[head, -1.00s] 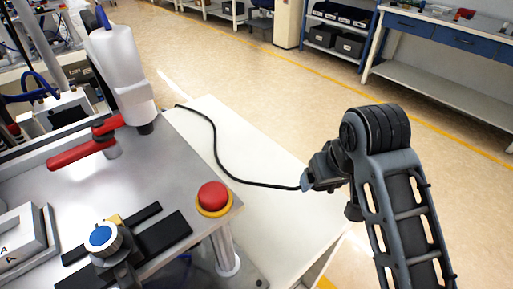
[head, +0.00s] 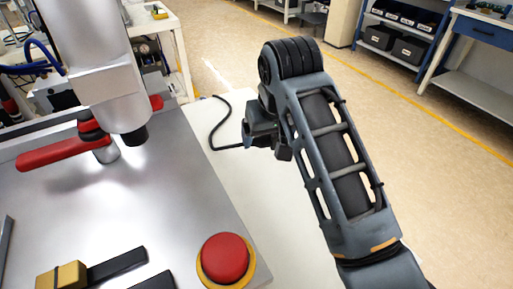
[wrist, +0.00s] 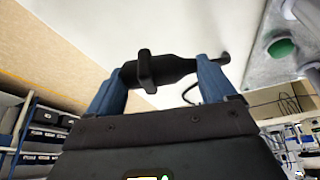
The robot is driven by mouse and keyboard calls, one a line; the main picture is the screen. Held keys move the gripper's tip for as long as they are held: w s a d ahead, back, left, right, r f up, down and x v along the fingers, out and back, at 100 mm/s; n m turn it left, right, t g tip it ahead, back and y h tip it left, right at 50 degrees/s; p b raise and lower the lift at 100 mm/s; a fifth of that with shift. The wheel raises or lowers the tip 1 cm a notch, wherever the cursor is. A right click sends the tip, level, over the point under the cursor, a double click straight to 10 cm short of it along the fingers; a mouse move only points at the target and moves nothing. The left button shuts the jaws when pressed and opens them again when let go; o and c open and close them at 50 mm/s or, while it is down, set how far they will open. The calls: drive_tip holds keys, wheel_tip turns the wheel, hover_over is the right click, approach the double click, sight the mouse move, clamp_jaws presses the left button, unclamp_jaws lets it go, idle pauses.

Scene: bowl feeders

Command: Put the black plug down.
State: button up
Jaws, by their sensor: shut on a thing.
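The black plug (wrist: 165,70) shows in the wrist view between the two blue fingers of my gripper (wrist: 160,82). The fingers are shut on it, one at each end. A black cable trails from it and also shows in the head view (head: 213,125), lying in a curve on the white table top (head: 290,240). In the head view my gripper (head: 248,133) is at the white table, right of the metal machine plate. The plug itself is hidden there by my wrist, and I cannot tell whether it touches the table.
The metal plate (head: 185,195) at left carries a red button (head: 224,259) on a yellow ring, a red-handled clamp (head: 62,153) and a white machine head (head: 108,85). Shelves with dark bins (head: 410,48) stand far back. The floor at right is clear.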

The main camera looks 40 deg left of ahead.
drive_tip(key=a+f, duration=0.2)
drive_tip(key=a, duration=0.1)
drive_tip(key=shift+w+a, duration=0.1)
drive_tip(key=shift+a, duration=0.05)
drive_tip(key=shift+f, duration=2)
drive_tip(key=shift+f, duration=0.1)
drive_tip(key=o, duration=1)
